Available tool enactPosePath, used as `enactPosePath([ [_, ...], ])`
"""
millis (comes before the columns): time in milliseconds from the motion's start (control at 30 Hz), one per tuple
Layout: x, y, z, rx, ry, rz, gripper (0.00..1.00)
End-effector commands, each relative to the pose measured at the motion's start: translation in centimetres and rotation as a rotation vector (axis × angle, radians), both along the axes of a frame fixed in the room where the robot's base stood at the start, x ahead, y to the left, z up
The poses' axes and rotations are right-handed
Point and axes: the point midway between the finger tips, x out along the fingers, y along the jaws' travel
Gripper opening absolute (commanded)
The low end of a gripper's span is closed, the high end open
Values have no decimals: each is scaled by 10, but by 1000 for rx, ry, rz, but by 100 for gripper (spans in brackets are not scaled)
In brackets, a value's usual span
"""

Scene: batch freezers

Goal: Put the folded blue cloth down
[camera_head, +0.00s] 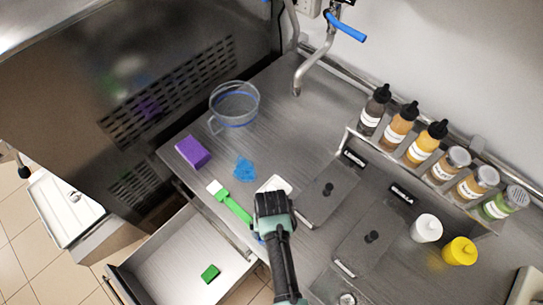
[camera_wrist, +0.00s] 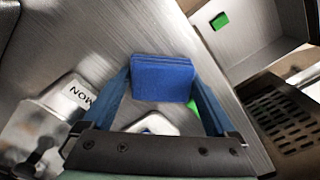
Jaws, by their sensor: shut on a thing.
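The folded blue cloth (camera_wrist: 163,78) shows in the wrist view as a layered blue block between the two fingers of my gripper (camera_wrist: 165,92), which is shut on it. In the head view my gripper (camera_head: 274,208) is over the front edge of the steel counter, near the open drawer. It hides most of the cloth there; only a small bit of blue shows at its lower left. I cannot tell whether the cloth touches the counter.
A blue patch (camera_head: 244,169), green-handled brush (camera_head: 232,203), purple block (camera_head: 193,152) and clear jug (camera_head: 235,104) are on the counter's left. A white item (camera_head: 274,184) is beside my gripper. Lidded wells (camera_head: 328,194) are right. The open drawer (camera_head: 165,262) holds a green block (camera_head: 210,272).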

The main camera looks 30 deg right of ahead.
Motion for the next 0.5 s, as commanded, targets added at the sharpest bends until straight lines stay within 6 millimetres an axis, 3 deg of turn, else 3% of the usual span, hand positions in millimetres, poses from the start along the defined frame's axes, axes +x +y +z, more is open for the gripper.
enactPosePath([
  [233,0,0,-4,0,0,1,22],
  [267,0,0,-3,0,0,1,96],
  [300,0,0,-3,0,0,1,100],
  [500,0,0,-3,0,0,1,100],
])
